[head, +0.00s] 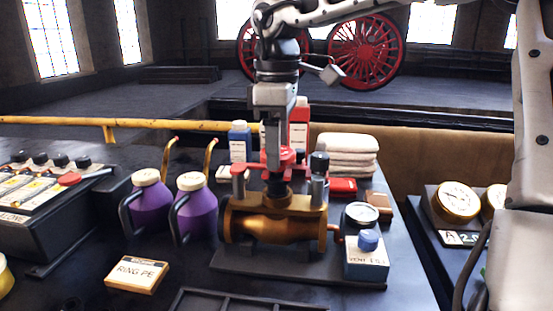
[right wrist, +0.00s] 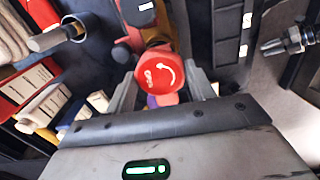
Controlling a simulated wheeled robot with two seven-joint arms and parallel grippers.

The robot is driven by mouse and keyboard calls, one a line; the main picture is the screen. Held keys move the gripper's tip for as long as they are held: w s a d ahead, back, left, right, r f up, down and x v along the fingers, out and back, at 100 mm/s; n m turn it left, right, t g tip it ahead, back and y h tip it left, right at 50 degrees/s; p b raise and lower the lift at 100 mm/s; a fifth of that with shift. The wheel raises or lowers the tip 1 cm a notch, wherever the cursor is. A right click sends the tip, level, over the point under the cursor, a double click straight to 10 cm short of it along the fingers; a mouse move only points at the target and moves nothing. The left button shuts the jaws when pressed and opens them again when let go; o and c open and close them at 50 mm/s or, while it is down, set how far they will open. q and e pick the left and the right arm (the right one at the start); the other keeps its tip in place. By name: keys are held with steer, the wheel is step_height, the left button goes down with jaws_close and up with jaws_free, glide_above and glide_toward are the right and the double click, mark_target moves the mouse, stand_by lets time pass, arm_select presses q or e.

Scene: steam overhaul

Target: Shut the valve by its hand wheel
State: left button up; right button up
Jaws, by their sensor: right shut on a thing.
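The valve (head: 275,222) has a brass body lying on a dark base plate, with a dark stem rising from its top. Its red hand wheel (head: 283,157) sits on the stem. In the right wrist view the red hub of the hand wheel (right wrist: 158,72), with a white curved arrow, lies between the fingers. My right gripper (head: 277,162) comes straight down from above and is shut on the hand wheel, its fingers on either side. The fingertips are partly hidden by the wheel. My left gripper is not in view.
Folded cloths (head: 346,155), a blue bottle (head: 240,142) and a red bottle (head: 299,124) are behind. A labelled box (head: 137,274) lies in front.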

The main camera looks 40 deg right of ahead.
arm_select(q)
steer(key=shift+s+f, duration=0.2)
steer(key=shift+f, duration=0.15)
arm_select(e)
steer(key=shift+m, duration=0.5)
steer(key=shift+c, duration=0.4)
steer(key=o, duration=1.2)
steer(key=shift+c, duration=1.2)
step_height(320, 180, up, 4)
steer(key=p, duration=0.3)
steer(key=shift+r+p, duration=0.15)
steer(key=shift+p, duration=0.15)
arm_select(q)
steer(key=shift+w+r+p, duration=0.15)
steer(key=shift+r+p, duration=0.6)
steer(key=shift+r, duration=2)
arm_select(e)
steer(key=shift+r, duration=0.9)
